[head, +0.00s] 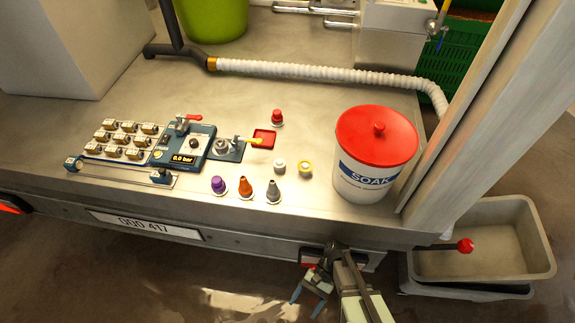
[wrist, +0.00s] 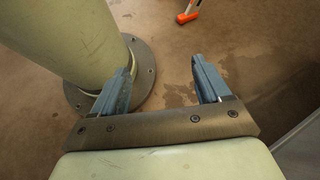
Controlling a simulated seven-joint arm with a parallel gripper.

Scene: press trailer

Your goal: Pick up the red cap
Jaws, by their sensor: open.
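A small red cap (head: 277,117) sits on a pale round base on the metal bench (head: 320,100), behind the small white and yellow pieces and left of the SOAK tub. My gripper (head: 307,303) is low in front of the bench's front edge, well apart from the cap. In the wrist view my gripper (wrist: 165,68) has its two blue-grey fingers spread, with nothing between them, over brown floor. The red cap is not in the wrist view.
A white SOAK tub (head: 370,165) with a red lid stands right of the cap. Purple (head: 218,185), orange (head: 245,187) and grey (head: 273,191) cones stand near the front edge. A metal post (head: 465,120) rises at right. A ribbed hose (head: 320,73) runs behind.

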